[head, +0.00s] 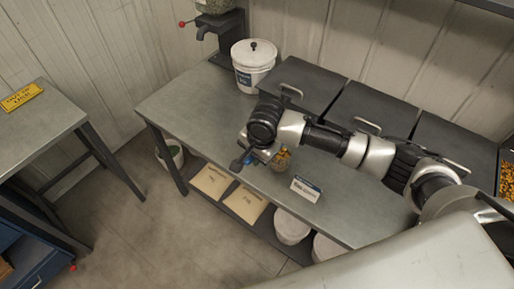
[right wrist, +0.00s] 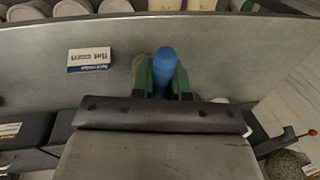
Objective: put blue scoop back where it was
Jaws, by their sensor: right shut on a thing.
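The blue scoop (right wrist: 165,62) is held between the green fingers of my right gripper (right wrist: 163,80) in the right wrist view. In the head view the right gripper (head: 257,156) is over the front edge of the metal bench (head: 338,212), and a small part of the blue scoop (head: 249,158) shows beside it. The rest of the scoop is hidden by the gripper. I cannot tell whether the scoop touches the bench. My left gripper is not in view.
A small amber object (head: 282,158) stands close beside the gripper. A white lidded bucket (head: 252,68) and dark lidded bins (head: 305,85) line the back. The bench's left part is clear.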

